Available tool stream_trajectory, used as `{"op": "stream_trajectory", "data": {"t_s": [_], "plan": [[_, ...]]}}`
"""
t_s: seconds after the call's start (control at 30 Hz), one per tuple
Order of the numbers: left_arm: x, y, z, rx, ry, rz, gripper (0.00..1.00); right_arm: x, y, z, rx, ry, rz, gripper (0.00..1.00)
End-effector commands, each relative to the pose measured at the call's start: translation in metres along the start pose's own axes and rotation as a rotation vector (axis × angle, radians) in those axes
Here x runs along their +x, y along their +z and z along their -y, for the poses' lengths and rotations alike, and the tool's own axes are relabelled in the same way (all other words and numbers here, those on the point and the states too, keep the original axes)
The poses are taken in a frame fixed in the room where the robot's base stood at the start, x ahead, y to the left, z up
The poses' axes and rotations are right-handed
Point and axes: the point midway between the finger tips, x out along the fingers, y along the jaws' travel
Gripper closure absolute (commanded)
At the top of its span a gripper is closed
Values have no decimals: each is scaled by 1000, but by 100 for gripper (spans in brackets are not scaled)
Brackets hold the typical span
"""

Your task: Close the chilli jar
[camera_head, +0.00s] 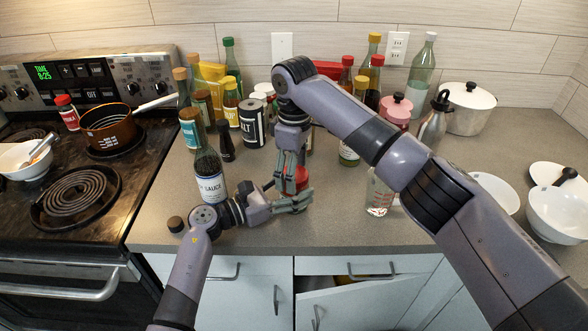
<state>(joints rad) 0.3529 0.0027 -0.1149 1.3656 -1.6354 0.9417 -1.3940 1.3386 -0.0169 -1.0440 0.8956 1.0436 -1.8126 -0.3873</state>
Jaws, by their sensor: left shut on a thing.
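A red thing (302,178), probably the chilli jar or its lid, shows between my two grippers near the middle of the counter. Most of it is hidden by the fingers, so I cannot tell whether a lid sits on it. My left gripper (297,201) reaches in low from the left and is shut on this red thing. My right gripper (288,182) points down from above, with its fingers beside the upper part of the red thing. I cannot tell whether the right fingers are closed on anything.
A dark sauce bottle (210,181) stands left of my grippers. A small dark cap (175,224) lies near the front edge. A measuring glass (379,197) stands to the right. Several jars and bottles crowd behind. A red-lidded jar (67,112) and a pot (108,128) are on the stove.

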Motion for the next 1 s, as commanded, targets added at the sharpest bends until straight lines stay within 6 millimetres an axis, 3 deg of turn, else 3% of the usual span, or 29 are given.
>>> {"op": "stream_trajectory", "data": {"t_s": [0.33,0.47,0.8,1.0], "plan": [[0,-1,0,-1,-1,-2,100,0,0,0,-1,-1,0,24],[0,-1,0,-1,-1,-2,100,-10,0,0,-1,1,-1,24],[0,-1,0,0,-1,-2,100,-78,-1,0,1,2,-2,24],[0,-1,0,0,-1,-2,100,-109,-1,0,0,1,-1,24]]}}
